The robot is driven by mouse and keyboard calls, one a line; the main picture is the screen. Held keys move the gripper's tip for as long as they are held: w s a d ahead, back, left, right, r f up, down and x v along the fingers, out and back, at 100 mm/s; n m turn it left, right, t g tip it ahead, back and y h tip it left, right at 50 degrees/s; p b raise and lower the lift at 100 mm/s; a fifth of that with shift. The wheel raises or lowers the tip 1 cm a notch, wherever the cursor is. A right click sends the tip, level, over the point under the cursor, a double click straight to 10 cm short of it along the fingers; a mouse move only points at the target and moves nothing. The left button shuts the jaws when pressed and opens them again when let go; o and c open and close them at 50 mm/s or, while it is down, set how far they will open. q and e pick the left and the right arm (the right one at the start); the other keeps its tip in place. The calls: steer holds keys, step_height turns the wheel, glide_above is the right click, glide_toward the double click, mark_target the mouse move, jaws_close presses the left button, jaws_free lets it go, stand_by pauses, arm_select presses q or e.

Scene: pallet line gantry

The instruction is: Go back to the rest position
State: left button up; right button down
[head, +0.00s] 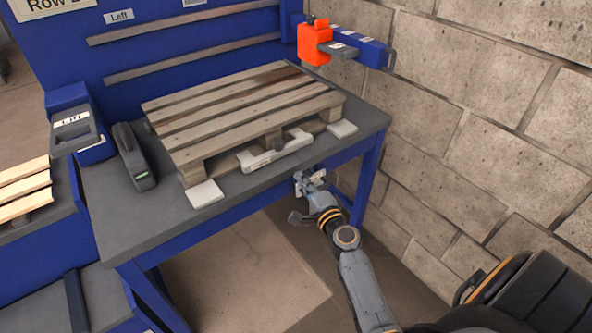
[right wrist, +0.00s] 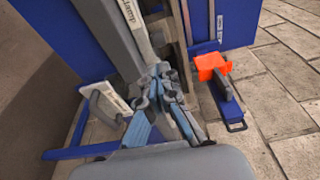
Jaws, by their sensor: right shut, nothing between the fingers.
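My right gripper (head: 312,181) is just off the front edge of the grey-topped bench (head: 120,225), near its right front leg. Its fingers are shut with nothing between them. In the right wrist view the closed fingers (right wrist: 160,75) show in the middle, in front of the bench parts. A wooden pallet (head: 235,112) lies on the bench on white pads. A white bar-shaped piece with a dark knob (head: 275,153) sits at the pallet's front side, just above and left of the gripper, apart from it. My left gripper is not in view.
A block wall (head: 490,100) closes the right side. An orange clamp-like part on a blue bracket (head: 315,42) juts out at the back right. A dark handled tool (head: 133,157) and a blue holder (head: 80,125) are at the left. The floor (head: 240,275) before the bench is open.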

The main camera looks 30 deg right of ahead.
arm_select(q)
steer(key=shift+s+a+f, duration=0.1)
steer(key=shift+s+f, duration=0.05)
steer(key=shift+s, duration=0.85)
arm_select(e)
steer(key=shift+s+a, duration=0.1)
steer(key=shift+s, duration=0.5)
steer(key=shift+f, duration=0.15)
